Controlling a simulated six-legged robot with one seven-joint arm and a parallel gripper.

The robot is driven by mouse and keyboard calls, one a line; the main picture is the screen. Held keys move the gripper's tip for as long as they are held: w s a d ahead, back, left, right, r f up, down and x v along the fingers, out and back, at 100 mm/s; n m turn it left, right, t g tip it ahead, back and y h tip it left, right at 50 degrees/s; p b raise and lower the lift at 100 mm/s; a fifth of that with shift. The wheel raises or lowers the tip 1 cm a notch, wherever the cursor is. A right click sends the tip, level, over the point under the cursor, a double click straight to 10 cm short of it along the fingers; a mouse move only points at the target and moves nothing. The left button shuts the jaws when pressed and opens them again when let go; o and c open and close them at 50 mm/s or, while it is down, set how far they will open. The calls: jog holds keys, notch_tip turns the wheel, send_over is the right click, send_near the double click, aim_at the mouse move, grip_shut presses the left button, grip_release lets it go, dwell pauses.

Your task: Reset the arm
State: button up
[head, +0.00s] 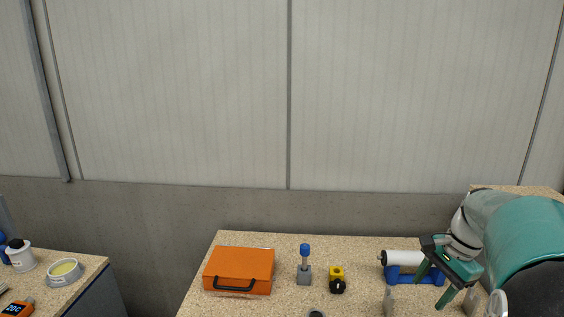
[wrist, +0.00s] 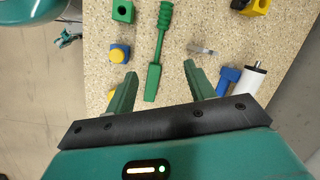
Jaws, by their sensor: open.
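My gripper (head: 430,292) is at the right of the head view, with its green fingers pointing down over the right part of the speckled table (head: 360,247). In the wrist view my gripper (wrist: 159,72) has its two fingers wide apart, with nothing held between them. A green long-handled tool (wrist: 159,45) lies on the table below and beyond the gap between the fingers. It looks apart from both fingers.
An orange case (head: 238,268), a blue-topped grey piece (head: 304,270), a yellow block (head: 337,271) and a white roller (head: 402,257) on a blue holder (head: 402,275) stand on the table. A blue block with a yellow button (wrist: 119,53) is near the left finger. Another table (head: 92,265) is far left.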

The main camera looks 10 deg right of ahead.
jog(key=s+a+n+t+h, duration=0.1)
jog(key=s+a+n, duration=0.2)
jog(key=a+n, duration=0.2)
jog(key=s+a+r+n+t, duration=0.1)
jog(key=s+a+n, duration=0.2)
jog(key=a, duration=0.9)
jog(key=s+a+r+n+t+h, duration=0.1)
jog(key=s+a+n+t, duration=0.1)
jog(key=a+n, duration=0.5)
jog(key=shift+s+a+n+h, duration=0.3)
jog(key=shift+s+a+n, duration=0.1)
jog(key=shift+s+a, duration=0.55)
jog(key=shift+w, duration=0.1)
